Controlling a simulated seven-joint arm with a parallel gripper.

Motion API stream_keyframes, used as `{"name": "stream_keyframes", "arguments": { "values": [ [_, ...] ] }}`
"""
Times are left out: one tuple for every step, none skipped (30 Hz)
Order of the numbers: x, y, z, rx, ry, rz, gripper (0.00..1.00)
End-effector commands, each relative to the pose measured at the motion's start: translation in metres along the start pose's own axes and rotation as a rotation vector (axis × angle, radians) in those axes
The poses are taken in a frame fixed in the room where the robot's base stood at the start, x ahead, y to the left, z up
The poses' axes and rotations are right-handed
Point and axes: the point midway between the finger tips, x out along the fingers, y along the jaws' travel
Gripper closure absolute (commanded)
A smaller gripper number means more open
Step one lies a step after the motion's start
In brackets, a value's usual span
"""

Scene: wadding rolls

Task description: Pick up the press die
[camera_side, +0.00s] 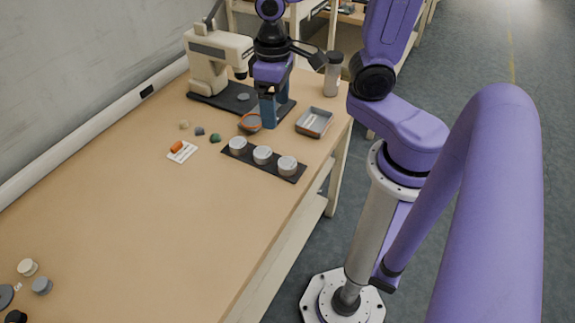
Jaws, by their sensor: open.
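My gripper (275,110) points down over the far part of the workbench, its blue fingers apart. It is beside the orange-edged round dish (250,122) and in front of the dark base of a beige press-like machine (208,62). I cannot tell which piece is the press die. A small grey disc (243,97) lies on the machine's dark base, left of the fingers. Three silver round pieces (262,155) sit in a row on a black strip nearer the camera. I see nothing held, though the nearer finger hides part of the space between the fingers.
A grey rectangular tray (314,121) is right of my gripper. A dark-lidded container (333,74) stands behind it. Small stones (200,131) and an orange roll on a white card (182,152) lie to the left. The middle of the workbench (150,230) is clear; round pieces (41,286) lie at lower left.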

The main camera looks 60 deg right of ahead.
Motion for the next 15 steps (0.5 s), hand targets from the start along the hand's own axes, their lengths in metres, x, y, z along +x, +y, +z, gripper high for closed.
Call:
{"name": "stream_keyframes", "arguments": {
  "values": [
    [0.001,0.003,-0.005,0.053,-0.003,-0.002,0.16],
    [0.002,0.005,-0.007,0.084,-0.004,-0.003,0.16],
    [0.003,0.007,-0.010,0.125,-0.005,-0.004,0.16],
    [0.003,0.009,-0.013,0.155,-0.006,-0.006,0.16],
    [0.004,0.011,-0.015,0.185,-0.007,-0.007,0.16],
    [0.005,0.013,-0.017,0.225,-0.009,-0.008,0.16],
    [0.005,0.015,-0.019,0.257,-0.010,-0.009,0.16],
    [0.006,0.016,-0.020,0.287,-0.012,-0.010,0.16],
    [0.007,0.018,-0.022,0.326,-0.013,-0.012,0.16],
    [0.007,0.021,-0.024,0.358,-0.014,-0.013,0.16],
    [0.008,0.022,-0.025,0.388,-0.014,-0.015,0.16],
    [0.009,0.024,-0.027,0.428,-0.015,-0.017,0.16],
    [0.009,0.026,-0.028,0.460,-0.016,-0.018,0.16],
    [0.010,0.028,-0.029,0.491,-0.017,-0.020,0.16],
    [0.011,0.030,-0.030,0.531,-0.019,-0.022,0.16]
  ]
}}
